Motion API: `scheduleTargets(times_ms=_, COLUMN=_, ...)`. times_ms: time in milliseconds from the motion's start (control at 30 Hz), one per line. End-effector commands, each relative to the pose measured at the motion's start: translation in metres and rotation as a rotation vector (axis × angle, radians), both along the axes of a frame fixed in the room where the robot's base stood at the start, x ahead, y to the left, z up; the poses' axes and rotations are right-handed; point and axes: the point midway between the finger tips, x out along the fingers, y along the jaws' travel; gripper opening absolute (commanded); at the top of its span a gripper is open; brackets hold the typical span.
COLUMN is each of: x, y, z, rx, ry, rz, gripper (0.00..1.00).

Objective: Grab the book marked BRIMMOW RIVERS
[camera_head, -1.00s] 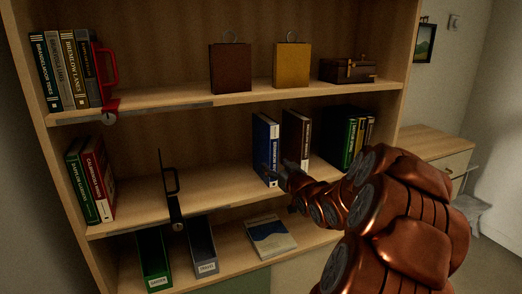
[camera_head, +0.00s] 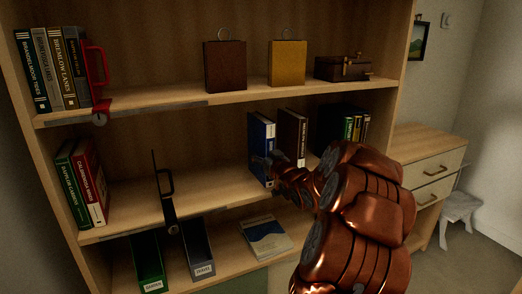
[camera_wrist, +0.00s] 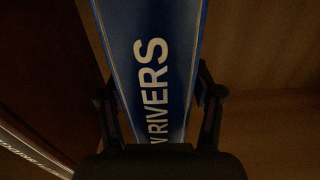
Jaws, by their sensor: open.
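The blue book (camera_head: 259,143) stands upright on the middle shelf, and my arm reaches to its lower spine. In the wrist view the blue book (camera_wrist: 158,60) fills the middle, with white letters reading "W RIVERS" down its spine; the rest of the title is hidden. My gripper (camera_wrist: 163,105) is open, with one dark finger on each side of the spine. I cannot tell whether the fingers touch the covers. In the head view my gripper (camera_head: 264,167) is small and dark against the book.
A dark brown book (camera_head: 291,135) stands just right of the blue one. Several green and yellow books (camera_head: 355,128) stand farther right, partly behind my arm. A black bookend (camera_head: 166,190) is to the left, with free shelf between. A flat book (camera_head: 266,237) lies below.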

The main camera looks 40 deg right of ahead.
Motion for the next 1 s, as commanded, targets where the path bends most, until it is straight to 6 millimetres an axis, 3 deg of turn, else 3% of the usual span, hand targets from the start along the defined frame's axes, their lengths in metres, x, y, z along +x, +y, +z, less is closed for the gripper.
scheduleTargets(times_ms=300, x=0.0032, y=-0.0018, z=0.0002, rx=0.000, ry=0.000, rz=-0.001, gripper=0.66)
scheduleTargets(times_ms=900, x=0.0028, y=-0.0020, z=-0.0005, rx=0.001, ry=0.002, rz=-0.002, gripper=0.03)
scheduleTargets(times_ms=1000, x=0.0028, y=-0.0021, z=-0.0005, rx=0.002, ry=0.002, rz=-0.002, gripper=0.00)
